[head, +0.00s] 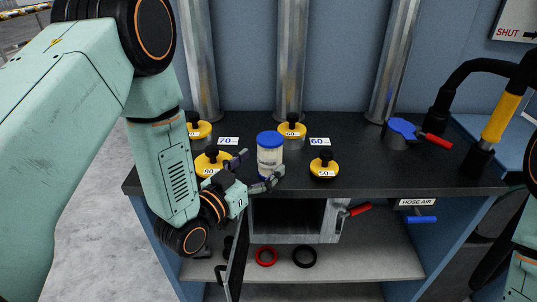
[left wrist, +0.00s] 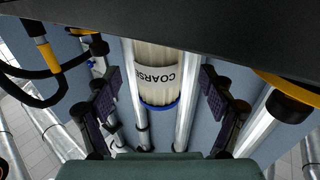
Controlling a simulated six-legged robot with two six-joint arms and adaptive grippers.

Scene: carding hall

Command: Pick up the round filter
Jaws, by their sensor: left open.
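The round filter (head: 269,157) is a pale, ribbed upright cylinder with blue ends, standing on the black bench top. In the left wrist view the filter (left wrist: 158,72) appears upside down, with a white COARSE label. My left gripper (head: 261,166) is open, low over the bench at the filter. One finger is to its left, the other near its front base. In the wrist view the filter shows between the two spread fingers, with a gap on both sides.
Yellow knobbed caps stand close by, marked 80 (head: 208,165) and 50 (head: 323,169), with more behind. Metal pipes (head: 291,60) rise at the back. A small open-fronted chamber (head: 289,220) with a red-handled lever (head: 358,210) sits below the bench edge. Its door hangs open.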

